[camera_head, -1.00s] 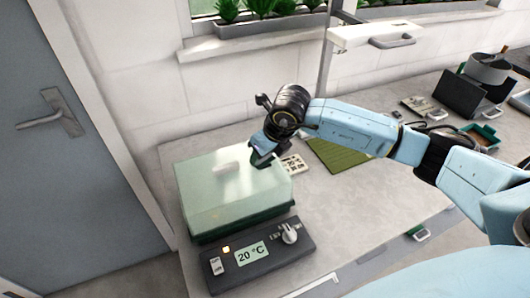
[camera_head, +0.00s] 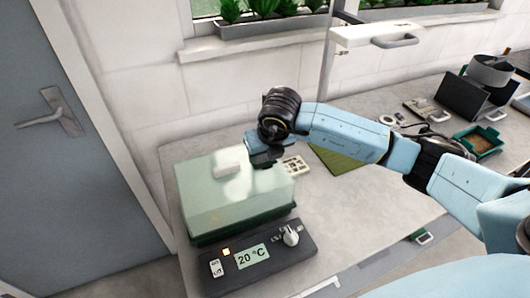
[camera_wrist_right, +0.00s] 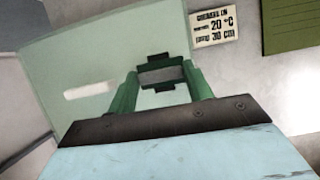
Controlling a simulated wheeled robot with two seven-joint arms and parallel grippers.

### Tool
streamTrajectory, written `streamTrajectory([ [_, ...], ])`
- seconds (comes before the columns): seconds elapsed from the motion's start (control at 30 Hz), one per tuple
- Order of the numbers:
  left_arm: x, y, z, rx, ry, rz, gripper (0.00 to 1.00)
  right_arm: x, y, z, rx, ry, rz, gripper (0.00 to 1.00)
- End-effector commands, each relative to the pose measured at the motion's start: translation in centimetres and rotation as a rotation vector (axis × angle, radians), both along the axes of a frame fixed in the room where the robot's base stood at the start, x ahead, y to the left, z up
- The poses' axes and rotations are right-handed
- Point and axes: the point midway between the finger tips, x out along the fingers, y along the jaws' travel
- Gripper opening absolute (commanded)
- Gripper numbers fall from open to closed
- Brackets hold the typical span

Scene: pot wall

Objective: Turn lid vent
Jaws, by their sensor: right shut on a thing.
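A propagator with a translucent pale green lid (camera_head: 225,200) stands on the bench, its dark green base under it. A white raised piece (camera_head: 228,170) sits on top of the lid; it also shows in the wrist view (camera_wrist_right: 88,89). My right gripper (camera_head: 262,160) is over the lid's right part, pointing down. In the wrist view its green fingers (camera_wrist_right: 162,73) are closed around a small dark and grey piece, which I take for the lid vent (camera_wrist_right: 164,74). The vent is hidden behind the gripper in the head view. My left gripper is not in view.
A control box (camera_head: 262,258) reading 20 °C, with a white knob, stands in front of the propagator. A printed card (camera_head: 293,165) and a green mat (camera_head: 338,160) lie to its right. A green tray (camera_head: 480,140) is farther right. Bare bench lies before the mat.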

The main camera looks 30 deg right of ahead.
Motion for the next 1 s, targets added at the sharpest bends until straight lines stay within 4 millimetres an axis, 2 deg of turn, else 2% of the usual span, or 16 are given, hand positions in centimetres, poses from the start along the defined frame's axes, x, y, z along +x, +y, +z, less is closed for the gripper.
streamTrajectory([
  [0.13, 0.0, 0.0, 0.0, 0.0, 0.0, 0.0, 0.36, 0.0, 0.0, 0.0, 0.0, -0.001, 0.0, 0.28],
  [0.17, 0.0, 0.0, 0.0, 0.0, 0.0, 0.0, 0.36, 0.0, 0.0, 0.0, 0.0, -0.001, 0.0, 0.53],
  [0.3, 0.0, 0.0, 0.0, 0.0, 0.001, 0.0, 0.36, 0.0, 0.0, 0.0, 0.0, -0.001, 0.001, 0.71],
  [0.67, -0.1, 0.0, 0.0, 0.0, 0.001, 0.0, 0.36, -0.1, 0.0, 0.4, 0.0, -0.002, 0.001, 0.73],
  [0.77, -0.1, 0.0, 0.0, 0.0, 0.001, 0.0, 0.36, -0.5, 0.0, 1.5, 0.0, -0.004, 0.001, 0.73],
  [1.0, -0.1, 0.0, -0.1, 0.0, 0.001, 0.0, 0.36, -2.5, 0.2, 6.4, 0.001, -0.007, 0.003, 0.73],
])
